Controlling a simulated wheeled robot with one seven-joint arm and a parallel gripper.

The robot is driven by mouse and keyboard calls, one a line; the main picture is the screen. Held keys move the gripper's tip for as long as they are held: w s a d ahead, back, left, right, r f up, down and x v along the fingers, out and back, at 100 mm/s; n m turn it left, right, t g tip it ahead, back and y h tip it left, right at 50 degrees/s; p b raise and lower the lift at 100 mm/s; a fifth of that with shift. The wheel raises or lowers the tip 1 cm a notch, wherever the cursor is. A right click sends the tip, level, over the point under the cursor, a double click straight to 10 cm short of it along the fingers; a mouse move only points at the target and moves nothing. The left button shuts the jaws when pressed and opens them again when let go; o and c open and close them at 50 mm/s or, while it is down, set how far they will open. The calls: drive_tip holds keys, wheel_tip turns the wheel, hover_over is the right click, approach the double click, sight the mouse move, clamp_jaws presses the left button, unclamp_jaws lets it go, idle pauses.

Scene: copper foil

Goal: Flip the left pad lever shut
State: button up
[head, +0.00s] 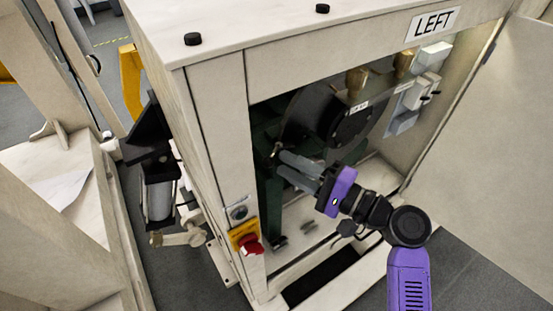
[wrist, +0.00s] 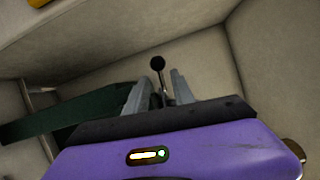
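The lever (wrist: 158,64) shows in the wrist view as a thin rod with a black ball knob, standing up between the two fingers of my gripper (wrist: 160,80). The fingers are apart, with gaps on both sides of the rod, so I see no grip on it. In the head view my gripper (head: 281,162) reaches inside the open cabinet marked LEFT, at the dark green upright (head: 270,215) left of the dark disc. The lever is too small to make out clearly there. The pad itself is not clearly seen.
The cabinet's left post (head: 215,130) carries a red stop knob (head: 250,244) on a yellow plate. The large dark disc (head: 345,118) sits just behind my gripper. An open door panel (head: 500,150) stands at the right. The cabinet floor has some free room.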

drive_tip(key=v, duration=0.2)
drive_tip(key=shift+s+d, duration=0.25)
drive_tip(key=shift+d, duration=0.05)
